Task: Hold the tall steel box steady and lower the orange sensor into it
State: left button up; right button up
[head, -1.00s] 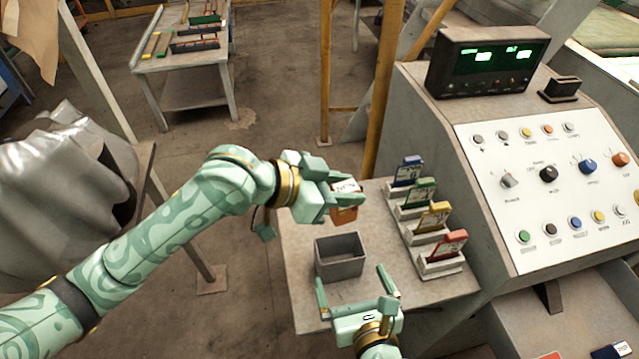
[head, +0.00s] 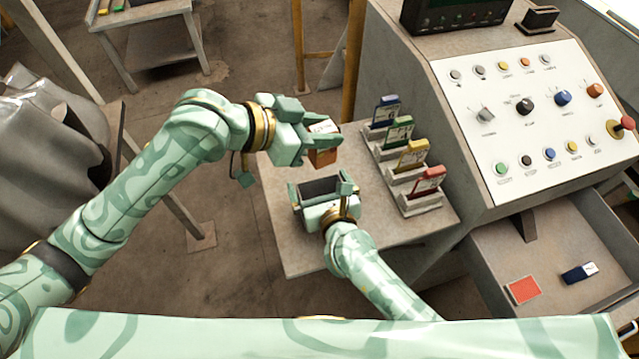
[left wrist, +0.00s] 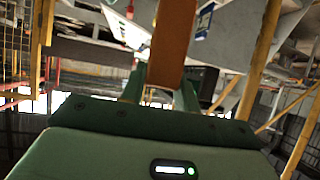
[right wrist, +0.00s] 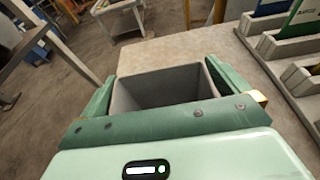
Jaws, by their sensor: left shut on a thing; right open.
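The tall steel box (head: 320,187) is a grey, open-topped box on the small table, and its empty-looking mouth shows in the right wrist view (right wrist: 155,88). My right gripper (head: 321,186) is open, with one finger on either side of the box; I cannot tell whether the fingers touch it. My left gripper (head: 325,143) is shut on the orange sensor (head: 323,157), a block with a white label on top. It holds the sensor above and slightly beyond the box. In the left wrist view the sensor (left wrist: 172,40) stands between the fingers.
A rack (head: 393,160) of several coloured cards stands on the table right of the box. A sloped control console (head: 530,110) rises beyond it. An open tray (head: 550,255) with a red card lies at lower right. Bare table (head: 290,250) lies around the box.

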aim_at(321, 165)
jog(key=c, duration=0.9)
pick_arm(q)
jog(key=shift+f, duration=4.75)
pick_arm(e)
jog(key=shift+c, duration=0.2)
